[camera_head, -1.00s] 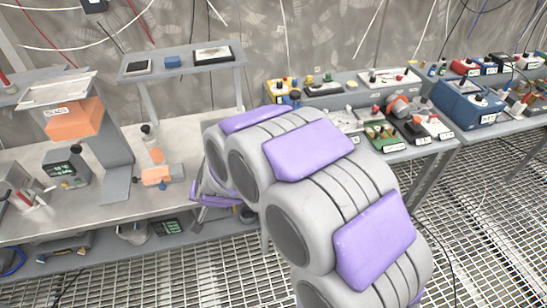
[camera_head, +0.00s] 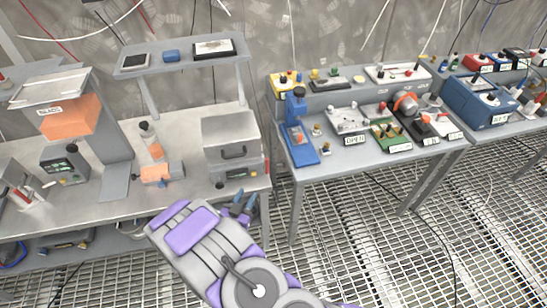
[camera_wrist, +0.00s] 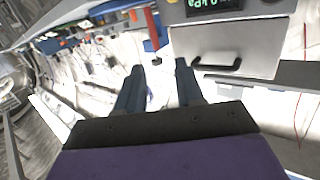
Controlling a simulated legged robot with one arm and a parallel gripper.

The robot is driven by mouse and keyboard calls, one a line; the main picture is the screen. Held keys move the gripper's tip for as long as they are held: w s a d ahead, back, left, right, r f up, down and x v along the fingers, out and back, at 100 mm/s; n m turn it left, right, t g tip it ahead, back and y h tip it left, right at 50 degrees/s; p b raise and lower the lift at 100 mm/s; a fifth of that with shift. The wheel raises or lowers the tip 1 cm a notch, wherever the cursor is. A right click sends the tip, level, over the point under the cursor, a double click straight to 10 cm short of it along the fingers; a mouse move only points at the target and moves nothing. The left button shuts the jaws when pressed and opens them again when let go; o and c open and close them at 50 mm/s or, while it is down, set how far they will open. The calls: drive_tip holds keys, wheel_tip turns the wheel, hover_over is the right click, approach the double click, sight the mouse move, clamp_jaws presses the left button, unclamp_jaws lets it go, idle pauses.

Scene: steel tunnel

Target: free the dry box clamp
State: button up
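My gripper (camera_head: 243,204) is just in front of and below the box, past the bench's front edge. In the wrist view, its two blue-grey fingers (camera_wrist: 159,80) are apart with nothing between them. The box (camera_wrist: 240,45) fills the upper right there, with its handle (camera_wrist: 216,67) right of the fingertips and a kPa readout at the top.
A shelf (camera_head: 180,58) stands behind the box. A second table (camera_head: 345,160) on the right holds a blue stand (camera_head: 297,130) and labelled devices. Grated floor (camera_head: 340,240) lies in front.

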sight(266, 162)
drive_tip(key=shift+t, duration=0.5)
drive_tip(key=x, duration=0.5)
drive_tip(key=d+b+x, duration=0.1)
drive_tip(key=x, duration=0.5)
drive_tip(key=b+x, duration=0.1)
drive_tip(key=x, duration=0.5)
drive_tip(key=shift+s+d+r, duration=0.15)
drive_tip(key=shift+d+r, duration=0.05)
drive_tip(key=shift+d, duration=0.05)
drive_tip(key=shift+c, duration=0.4)
clamp_jaws()
